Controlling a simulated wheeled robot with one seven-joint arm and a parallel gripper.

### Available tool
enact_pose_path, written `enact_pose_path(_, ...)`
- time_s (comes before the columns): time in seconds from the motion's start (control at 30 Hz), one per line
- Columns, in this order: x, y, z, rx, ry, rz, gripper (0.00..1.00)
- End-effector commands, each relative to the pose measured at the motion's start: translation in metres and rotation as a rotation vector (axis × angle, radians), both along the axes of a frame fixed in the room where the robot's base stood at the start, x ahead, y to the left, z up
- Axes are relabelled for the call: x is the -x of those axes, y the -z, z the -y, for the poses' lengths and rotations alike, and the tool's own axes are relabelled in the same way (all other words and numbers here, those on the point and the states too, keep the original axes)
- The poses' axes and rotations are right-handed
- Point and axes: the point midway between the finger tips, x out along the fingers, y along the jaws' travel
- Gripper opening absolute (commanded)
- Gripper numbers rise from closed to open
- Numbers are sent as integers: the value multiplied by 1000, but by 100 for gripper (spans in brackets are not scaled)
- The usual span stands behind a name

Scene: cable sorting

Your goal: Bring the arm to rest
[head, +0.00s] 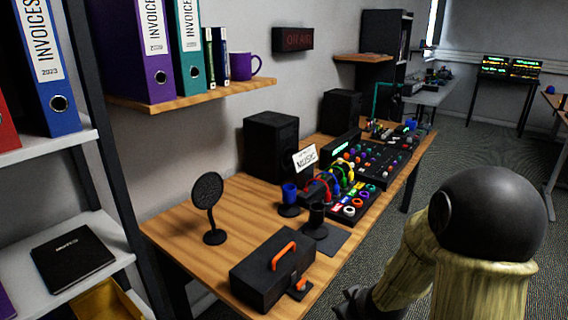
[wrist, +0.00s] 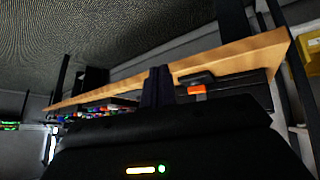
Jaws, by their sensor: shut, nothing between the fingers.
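My arm shows at the lower right of the head view as a dark round joint and pale yellowish links. It ends in my dark gripper (head: 352,302) at the bottom edge of that view, right of the table's front edge. In the wrist view my gripper's dark fingers (wrist: 158,86) stand close together, shut with nothing between them. The wooden table (wrist: 225,58) shows tilted behind them. The black toolbox (head: 272,272) with an orange handle is on the table, left of my gripper. Its orange latch (wrist: 196,89) shows just right of the fingers in the wrist view.
A shelf unit (head: 70,235) stands at the left. Carpet (head: 400,215) is open right of the table.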

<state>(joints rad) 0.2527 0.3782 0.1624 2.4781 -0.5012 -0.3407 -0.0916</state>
Motion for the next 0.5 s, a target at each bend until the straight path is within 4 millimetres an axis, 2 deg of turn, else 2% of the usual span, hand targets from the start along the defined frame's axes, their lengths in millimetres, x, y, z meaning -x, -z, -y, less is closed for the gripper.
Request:
enact_pose_path(0.23,55,-29,11,39,245,-183,0)
enact_pose_path(0.5,112,-50,1,-18,429,-353,0)
